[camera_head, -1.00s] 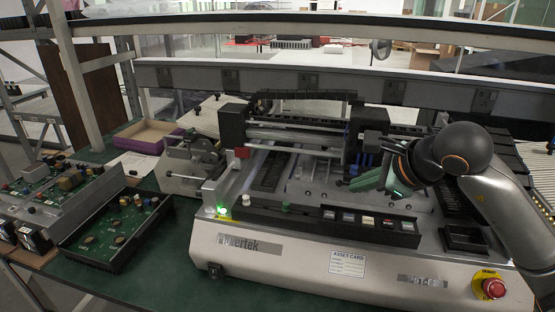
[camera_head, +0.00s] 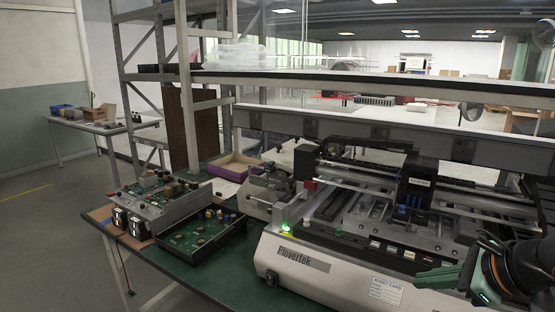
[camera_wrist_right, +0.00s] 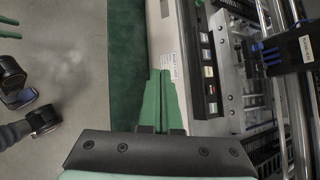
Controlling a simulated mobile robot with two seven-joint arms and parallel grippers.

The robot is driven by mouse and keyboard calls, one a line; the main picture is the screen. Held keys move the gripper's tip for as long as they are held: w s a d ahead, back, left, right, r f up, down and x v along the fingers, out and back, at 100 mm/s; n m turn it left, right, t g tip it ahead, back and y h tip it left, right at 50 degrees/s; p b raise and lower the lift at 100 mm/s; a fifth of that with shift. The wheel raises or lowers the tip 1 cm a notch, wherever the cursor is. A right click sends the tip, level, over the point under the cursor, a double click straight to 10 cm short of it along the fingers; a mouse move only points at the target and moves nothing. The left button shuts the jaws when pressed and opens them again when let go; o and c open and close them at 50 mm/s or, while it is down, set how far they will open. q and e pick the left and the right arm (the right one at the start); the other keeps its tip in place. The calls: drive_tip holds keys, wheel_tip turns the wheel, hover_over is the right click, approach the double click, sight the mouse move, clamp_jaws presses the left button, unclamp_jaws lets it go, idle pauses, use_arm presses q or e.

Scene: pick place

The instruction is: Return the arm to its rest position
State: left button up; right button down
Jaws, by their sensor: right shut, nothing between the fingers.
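My right gripper (camera_head: 440,278) shows at the lower right of the head view, its green fingers in front of the machine's right part. In the right wrist view its two green fingers (camera_wrist_right: 161,103) lie together, shut, with nothing between them. They point along the front edge of the machine (camera_wrist_right: 205,75). The rest of the right arm is mostly cut off by the picture's edge. My left gripper does not show in the head view.
The Plovertek machine (camera_head: 322,262) fills the right of the green table (camera_head: 196,275). Circuit-board units (camera_head: 160,195), a black board tray (camera_head: 205,238) and a purple-sided box (camera_head: 232,166) stand left of it. A rail shelf runs behind. Grey floor (camera_head: 50,235) is open at left.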

drive_tip(key=s+a+r+m+y+p, duration=0.1)
drive_tip(key=s+a+m+y+p, duration=0.1)
drive_tip(key=a+m+y, duration=0.4)
drive_tip(key=s+a+m+y+p, duration=0.2)
drive_tip(key=a+m+y, duration=0.1)
drive_tip(key=a+y, duration=0.55)
drive_tip(key=w+d+f+m+t+h+p, duration=0.1)
drive_tip(key=d+f+m+t+h+p, duration=0.3)
drive_tip(key=m, duration=0.9)
drive_tip(key=w+d+f+m+t+h+b, duration=0.1)
drive_tip(key=d+f+m+t+h, duration=0.3)
drive_tip(key=f+m+h, duration=0.7)
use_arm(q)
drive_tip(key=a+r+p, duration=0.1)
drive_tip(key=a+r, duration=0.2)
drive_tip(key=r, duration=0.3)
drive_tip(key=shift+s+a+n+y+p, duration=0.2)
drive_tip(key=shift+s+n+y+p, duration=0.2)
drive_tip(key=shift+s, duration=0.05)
use_arm(e)
drive_tip(key=s+a+f+m+g+h, duration=0.1)
drive_tip(key=s+a+f+m+g, duration=0.1)
drive_tip(key=s+f+m+g, duration=0.5)
drive_tip(key=s+f+m, duration=0.5)
drive_tip(key=s+f, duration=0.3)
drive_tip(key=f, duration=0.1)
drive_tip(key=shift+a, duration=0.15)
